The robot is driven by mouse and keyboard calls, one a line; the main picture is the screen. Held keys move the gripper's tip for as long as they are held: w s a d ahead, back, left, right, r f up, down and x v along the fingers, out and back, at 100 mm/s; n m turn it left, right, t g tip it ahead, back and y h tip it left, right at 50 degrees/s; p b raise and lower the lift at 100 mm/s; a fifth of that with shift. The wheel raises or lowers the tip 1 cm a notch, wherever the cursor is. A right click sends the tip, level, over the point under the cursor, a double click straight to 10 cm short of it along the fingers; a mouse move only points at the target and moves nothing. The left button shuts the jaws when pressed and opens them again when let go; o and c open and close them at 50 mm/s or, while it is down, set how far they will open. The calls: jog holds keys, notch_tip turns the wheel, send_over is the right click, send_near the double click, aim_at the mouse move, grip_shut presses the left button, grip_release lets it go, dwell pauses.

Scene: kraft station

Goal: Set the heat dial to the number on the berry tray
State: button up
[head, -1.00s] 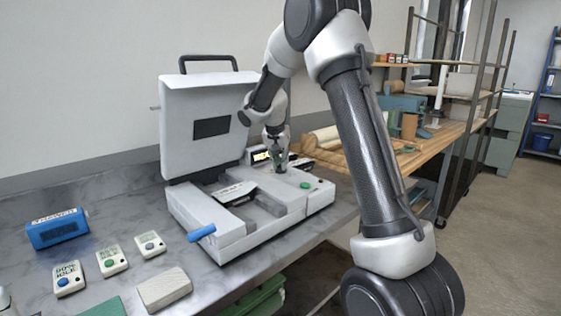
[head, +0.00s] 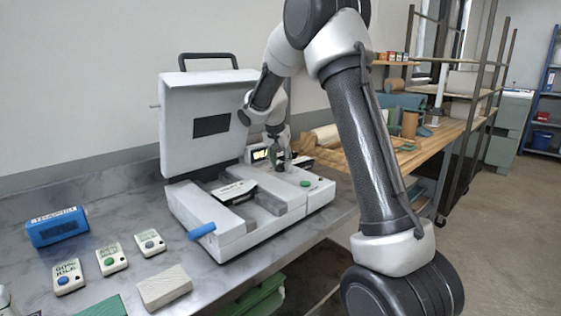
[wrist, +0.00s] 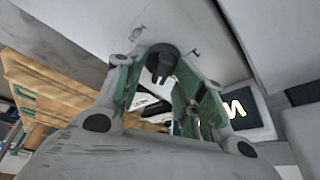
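The heat dial (wrist: 162,62) is a dark knob on the pale housing, seen in the wrist view between my fingertips. My gripper (wrist: 166,68) has green-lined fingers that close in on both sides of the knob and appear to touch it. In the head view my gripper (head: 279,160) is at the machine's back right corner, and the dial is hidden there. A lit display (wrist: 236,108) beside the dial is partly covered by a finger, so its reading is unclear. I cannot identify a berry tray or read a number on one.
The white machine (head: 240,238) has its lid (head: 205,120) raised and a blue handle (head: 202,231) in front. Small pale boxes with coloured buttons (head: 112,260), a blue block (head: 57,227) and a pale block (head: 164,287) lie on the counter at left.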

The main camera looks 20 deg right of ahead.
jog(key=v, duration=1.2)
jog(key=shift+f, duration=0.1)
